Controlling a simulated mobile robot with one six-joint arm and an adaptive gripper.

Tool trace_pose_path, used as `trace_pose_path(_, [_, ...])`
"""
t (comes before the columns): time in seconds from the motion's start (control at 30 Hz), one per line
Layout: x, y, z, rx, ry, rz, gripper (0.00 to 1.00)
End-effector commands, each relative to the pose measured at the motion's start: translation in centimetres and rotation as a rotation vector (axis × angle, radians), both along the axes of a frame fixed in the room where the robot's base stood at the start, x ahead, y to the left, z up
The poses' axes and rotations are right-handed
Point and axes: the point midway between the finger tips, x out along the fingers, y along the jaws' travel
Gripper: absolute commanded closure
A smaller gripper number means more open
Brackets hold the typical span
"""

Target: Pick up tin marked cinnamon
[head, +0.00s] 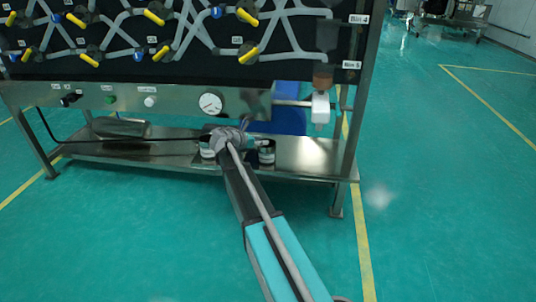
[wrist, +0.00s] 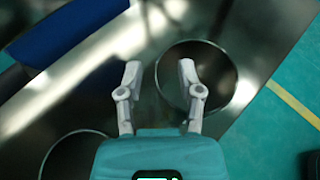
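Two round tins stand on the metal shelf. In the wrist view, one dark, open-looking tin (wrist: 218,78) is at the upper right and another (wrist: 74,158) is at the lower left, cut off by the frame edge. In the head view, one tin (head: 267,154) is right of my wrist and one (head: 207,152) is left of it, both partly hidden. No cinnamon marking is readable. My gripper (wrist: 159,73) is open with nothing between its fingers. Its right finger overlaps the left part of the upper-right tin in the picture; I cannot tell the height between them.
The lower shelf (head: 312,157) sits under a rig with a black panel (head: 180,62), yellow handles and a gauge (head: 210,103). A blue body (head: 290,106) stands behind the tins. A frame leg (head: 352,140) rises at the shelf's right end. Open green floor lies to the right.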

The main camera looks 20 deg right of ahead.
Motion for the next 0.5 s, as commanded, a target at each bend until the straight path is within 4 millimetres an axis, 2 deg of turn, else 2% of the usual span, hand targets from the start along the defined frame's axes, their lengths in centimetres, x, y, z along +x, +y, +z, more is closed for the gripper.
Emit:
trace_pose_path(0.03, [0.00,0.01,0.00,0.000,0.000,0.000,0.65])
trace_pose_path(0.2, [-0.01,0.02,0.00,0.000,0.000,0.000,0.96])
trace_pose_path(0.23, [-0.01,0.02,0.00,0.000,0.000,0.000,1.00])
trace_pose_path(0.5, [0.00,0.02,0.00,0.000,0.000,0.000,1.00])
